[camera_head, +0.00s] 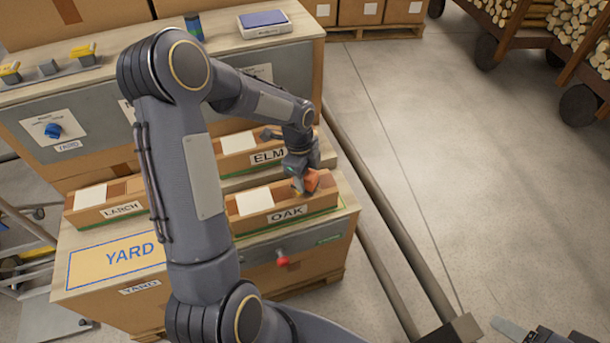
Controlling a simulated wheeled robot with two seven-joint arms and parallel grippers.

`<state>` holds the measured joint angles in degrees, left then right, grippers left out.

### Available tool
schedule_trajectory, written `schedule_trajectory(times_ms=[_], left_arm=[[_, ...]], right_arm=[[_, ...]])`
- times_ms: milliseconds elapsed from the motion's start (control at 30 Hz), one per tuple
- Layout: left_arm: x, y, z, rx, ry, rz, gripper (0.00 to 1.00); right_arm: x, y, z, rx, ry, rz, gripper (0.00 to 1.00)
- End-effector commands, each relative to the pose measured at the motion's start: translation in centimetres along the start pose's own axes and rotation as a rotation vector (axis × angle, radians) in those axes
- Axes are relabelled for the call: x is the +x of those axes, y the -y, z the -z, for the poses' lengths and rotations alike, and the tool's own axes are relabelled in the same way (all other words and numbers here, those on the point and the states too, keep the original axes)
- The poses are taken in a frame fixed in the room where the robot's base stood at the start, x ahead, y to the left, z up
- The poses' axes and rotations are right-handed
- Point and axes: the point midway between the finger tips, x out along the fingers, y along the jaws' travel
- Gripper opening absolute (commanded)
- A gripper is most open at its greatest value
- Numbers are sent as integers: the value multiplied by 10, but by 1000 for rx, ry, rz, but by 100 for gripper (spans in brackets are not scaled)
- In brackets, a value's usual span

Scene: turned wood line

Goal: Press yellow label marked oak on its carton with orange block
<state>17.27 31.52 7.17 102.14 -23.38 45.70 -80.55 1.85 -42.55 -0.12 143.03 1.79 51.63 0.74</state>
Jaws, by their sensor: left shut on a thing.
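The OAK carton (288,205) is a long, low brown box on the yard stand, with a white square on its top and "OAK" on its front. My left gripper (303,178) reaches over the right part of its top and is shut on an orange block (318,180). The block is at or just above the carton top; I cannot tell whether it touches. No yellow label shows clearly; the gripper and block hide that spot. Part of my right gripper (540,334) shows at the bottom right edge, cut off.
The ELM carton (238,143) lies behind and the LARCH carton (105,205) to the left, partly behind my arm. A yellow YARD panel (90,265) is at front left. A red knob (282,259) sticks out below OAK. Floor on the right is clear up to the log carts (520,30).

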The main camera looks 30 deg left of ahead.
Motion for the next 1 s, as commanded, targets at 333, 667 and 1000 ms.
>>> schedule_trajectory(times_ms=[333, 667, 1000], left_arm=[[-1, -1, 0, 0, 0, -5, 27], [-27, 0, 3, 0, 0, -2, 27], [-55, 0, 7, 0, 0, -1, 27]], right_arm=[[-2, 1, 1, 0, 0, 0, 61], [-19, 9, 10, 0, 0, 0, 61], [-37, 17, 19, 0, 0, 0, 61]])
